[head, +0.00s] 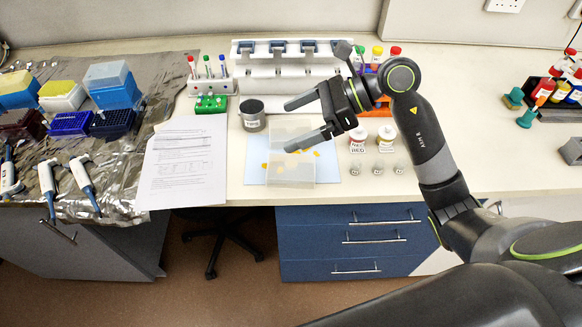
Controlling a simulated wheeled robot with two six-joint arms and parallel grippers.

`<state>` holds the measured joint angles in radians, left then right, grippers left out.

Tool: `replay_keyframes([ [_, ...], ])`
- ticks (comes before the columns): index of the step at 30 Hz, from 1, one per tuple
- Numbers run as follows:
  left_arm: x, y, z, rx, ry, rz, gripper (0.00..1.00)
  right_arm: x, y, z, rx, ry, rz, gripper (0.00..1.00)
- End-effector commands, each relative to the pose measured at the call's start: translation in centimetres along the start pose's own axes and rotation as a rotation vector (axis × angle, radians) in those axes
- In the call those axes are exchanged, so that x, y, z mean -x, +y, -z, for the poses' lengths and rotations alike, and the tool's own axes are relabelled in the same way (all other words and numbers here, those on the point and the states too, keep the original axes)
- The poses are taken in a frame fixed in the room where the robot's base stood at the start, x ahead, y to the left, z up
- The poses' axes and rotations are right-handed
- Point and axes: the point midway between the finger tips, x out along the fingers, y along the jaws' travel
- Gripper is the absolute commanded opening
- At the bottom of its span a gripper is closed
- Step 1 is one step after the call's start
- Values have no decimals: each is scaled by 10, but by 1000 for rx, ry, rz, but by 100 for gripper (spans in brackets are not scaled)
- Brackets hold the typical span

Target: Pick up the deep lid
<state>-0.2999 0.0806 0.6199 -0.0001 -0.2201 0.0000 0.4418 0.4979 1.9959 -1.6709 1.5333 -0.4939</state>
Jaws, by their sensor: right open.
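A clear, see-through box-shaped piece, which looks like the deep lid (292,178), stands on a pale blue mat (333,172) near the bench's front edge. Small orange-yellow pieces show in or around it. My right gripper (288,127) is open, coming in from the right, with its two fingers pointing left. The fingers are above or across the far part of the clear piece and partly hide it. Nothing shows between them that I can tell is held, and I cannot tell whether they touch the clear piece. My left gripper is out of view.
A grey metal cup (252,116) stands just left of the fingers. A paper sheet (185,165) lies left, beside pipettes and tip boxes on foil. A white rack (285,75) stands behind.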

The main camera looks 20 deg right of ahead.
Motion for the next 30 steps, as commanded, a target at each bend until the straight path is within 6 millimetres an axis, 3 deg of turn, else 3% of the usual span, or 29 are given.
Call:
replay_keyframes([
  [6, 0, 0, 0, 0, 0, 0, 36, 32, -28, 35, 75, 380, 49, 100],
  [10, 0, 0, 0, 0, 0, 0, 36, 48, -35, 45, 78, 502, 61, 100],
  [14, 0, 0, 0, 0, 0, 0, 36, 51, -38, 51, 77, 545, 63, 100],
  [19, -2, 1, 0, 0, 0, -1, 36, 28, -39, 64, 74, 546, 59, 100],
  [28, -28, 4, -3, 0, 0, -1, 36, -29, -44, 102, 76, 544, 60, 100],
  [30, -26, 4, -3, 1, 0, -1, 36, -37, -45, 104, 73, 544, 60, 100],
])
